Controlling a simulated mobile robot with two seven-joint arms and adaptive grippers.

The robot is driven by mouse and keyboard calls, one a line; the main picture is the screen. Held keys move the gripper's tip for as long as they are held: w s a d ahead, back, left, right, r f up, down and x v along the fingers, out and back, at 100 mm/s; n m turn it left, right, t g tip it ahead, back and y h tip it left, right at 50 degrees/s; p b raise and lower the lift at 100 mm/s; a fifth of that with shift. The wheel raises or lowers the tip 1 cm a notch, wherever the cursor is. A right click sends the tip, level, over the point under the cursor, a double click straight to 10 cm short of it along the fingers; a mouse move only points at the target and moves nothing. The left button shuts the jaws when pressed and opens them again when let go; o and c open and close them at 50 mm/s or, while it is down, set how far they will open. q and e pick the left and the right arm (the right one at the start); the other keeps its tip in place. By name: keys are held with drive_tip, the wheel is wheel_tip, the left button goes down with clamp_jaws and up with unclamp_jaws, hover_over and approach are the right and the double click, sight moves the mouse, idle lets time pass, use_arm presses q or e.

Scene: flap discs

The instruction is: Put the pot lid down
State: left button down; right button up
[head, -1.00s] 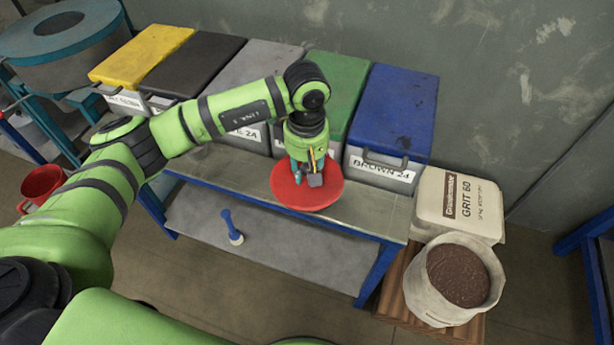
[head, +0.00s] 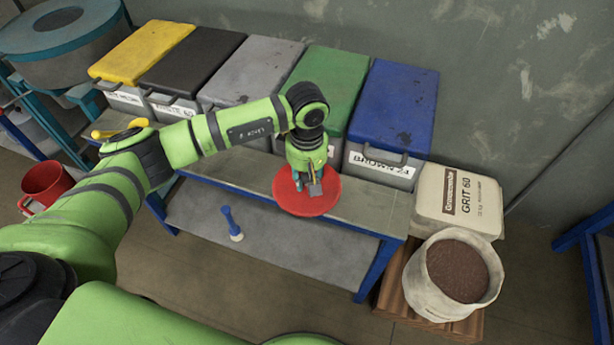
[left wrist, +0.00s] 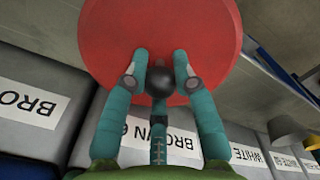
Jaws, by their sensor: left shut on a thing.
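The pot lid is a round red disc (head: 318,203) in the head view, over the front part of the bench top, in front of the green and blue bins. It also fills the top middle of the left wrist view (left wrist: 160,28), with a dark round knob (left wrist: 159,80) at its centre. My left gripper (head: 309,186) is above the lid. Its teal fingers (left wrist: 160,75) are shut on the knob from both sides. Whether the lid's underside touches the bench top is hidden. My right gripper is not in view.
The metal bench (head: 375,208) has bare room right of the lid. Lidded bins stand along its back, including a green (head: 335,80) and a blue one (head: 397,105). A blue-handled tool (head: 231,223) stands on the lower shelf.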

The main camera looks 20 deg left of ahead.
use_arm(q)
drive_tip(key=shift+f, duration=0.25)
drive_tip(key=c, duration=1.3)
unclamp_jaws()
drive_tip(key=shift+r, duration=0.15)
drive_tip(key=shift+r+p, duration=0.75)
drive_tip(key=shift+p, duration=0.05)
wheel_tip(320, 180, up, 12)
drive_tip(key=b, duration=0.2)
drive_tip(key=shift+f+b, duration=0.2)
drive_tip(key=shift+b, duration=0.2)
